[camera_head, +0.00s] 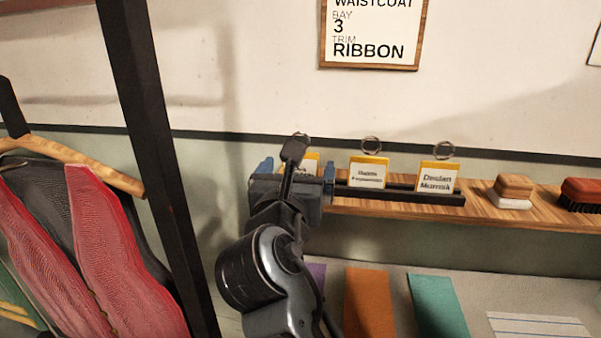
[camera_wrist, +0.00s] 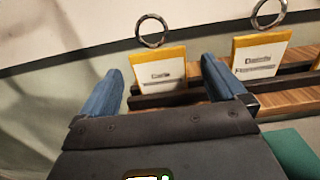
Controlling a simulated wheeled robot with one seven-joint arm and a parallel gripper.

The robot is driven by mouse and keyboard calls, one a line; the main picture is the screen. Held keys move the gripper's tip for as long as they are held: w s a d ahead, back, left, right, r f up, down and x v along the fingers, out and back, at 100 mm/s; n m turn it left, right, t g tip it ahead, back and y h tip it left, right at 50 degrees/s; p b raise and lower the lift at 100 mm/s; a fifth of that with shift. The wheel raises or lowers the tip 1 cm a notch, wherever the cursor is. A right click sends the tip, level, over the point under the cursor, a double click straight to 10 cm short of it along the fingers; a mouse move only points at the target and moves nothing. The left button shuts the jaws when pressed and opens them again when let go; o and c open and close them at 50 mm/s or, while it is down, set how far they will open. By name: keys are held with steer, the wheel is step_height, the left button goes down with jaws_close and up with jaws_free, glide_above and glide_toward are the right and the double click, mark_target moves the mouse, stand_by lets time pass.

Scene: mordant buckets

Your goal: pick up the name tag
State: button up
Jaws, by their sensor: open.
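Three name tags with yellow tops, white faces and metal rings stand in a black rail on a wooden shelf. The right tag (camera_head: 437,177) reads roughly "Decian Murrock". The middle tag (camera_head: 368,172) also shows at the right of the wrist view (camera_wrist: 258,58). The left tag (camera_head: 311,163) is mostly hidden behind my gripper in the head view. In the wrist view this left tag (camera_wrist: 160,72) stands upright beyond and between my fingers. My gripper (camera_wrist: 157,80) is open and empty, its blue fingers either side of that tag. Contact cannot be told.
The wooden shelf (camera_head: 480,212) also holds a wooden block brush (camera_head: 513,190) and a reddish brush (camera_head: 580,193) at right. A dark post (camera_head: 160,150) and red garments on a hanger (camera_head: 110,180) stand at left. Coloured cloth strips (camera_head: 369,300) lie below the shelf.

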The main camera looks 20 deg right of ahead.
steer(key=b+x, duration=0.3)
steer(key=x, duration=0.1)
steer(key=shift+a+f, duration=0.1)
steer(key=shift+f, duration=0.15)
steer(key=shift+w+d+r, duration=0.2)
steer(key=shift+w+d, duration=0.15)
steer(key=shift+w, duration=0.15)
steer(key=shift+c, duration=0.2)
steer(key=c, duration=1)
step_height(320, 180, up, 10)
